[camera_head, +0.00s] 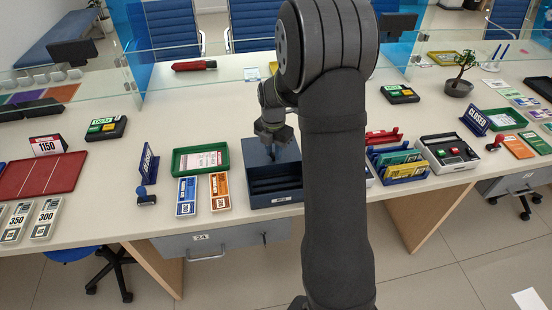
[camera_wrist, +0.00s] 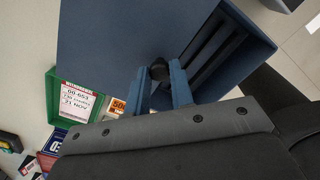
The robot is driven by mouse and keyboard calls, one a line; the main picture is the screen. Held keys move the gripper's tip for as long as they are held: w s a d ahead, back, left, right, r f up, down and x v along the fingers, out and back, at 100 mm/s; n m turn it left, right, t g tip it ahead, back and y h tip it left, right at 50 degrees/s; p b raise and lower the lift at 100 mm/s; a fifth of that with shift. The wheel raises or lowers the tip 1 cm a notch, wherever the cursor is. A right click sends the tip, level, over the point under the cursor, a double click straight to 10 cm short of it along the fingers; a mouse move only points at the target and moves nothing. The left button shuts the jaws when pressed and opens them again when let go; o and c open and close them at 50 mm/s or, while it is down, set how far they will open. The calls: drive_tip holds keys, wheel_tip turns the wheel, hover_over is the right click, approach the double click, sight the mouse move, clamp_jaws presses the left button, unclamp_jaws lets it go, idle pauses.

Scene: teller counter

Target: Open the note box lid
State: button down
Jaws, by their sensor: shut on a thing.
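The note box (camera_head: 277,199) is a dark blue box near the counter's front edge in the head view, with a small label on its front wall. Its lid (camera_head: 256,158) is raised at the back, and the slotted inside shows. In the wrist view the lid (camera_wrist: 110,40) is a broad blue panel, with the box's slots (camera_wrist: 215,50) to its right. My gripper (camera_head: 272,155) is in front of the raised lid. In the wrist view its blue fingers (camera_wrist: 161,85) are closed around a small black knob (camera_wrist: 159,69) at the lid.
A green tray (camera_head: 201,171) with a paper stands left of the box, with blue and orange note bundles (camera_head: 220,191) in front of it. Right of my arm are a colored card rack (camera_head: 405,175) and a cash tray (camera_head: 449,153). Bare counter lies behind the green tray.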

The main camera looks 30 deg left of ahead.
drive_tip(key=c, duration=1.3)
unclamp_jaws()
drive_tip(key=shift+o, duration=0.2)
wheel_tip(320, 180, up, 17)
drive_tip(key=shift+r, duration=0.2)
drive_tip(key=shift+f, duration=0.1)
wheel_tip(320, 180, down, 17)
drive_tip(key=shift+f, duration=0.15)
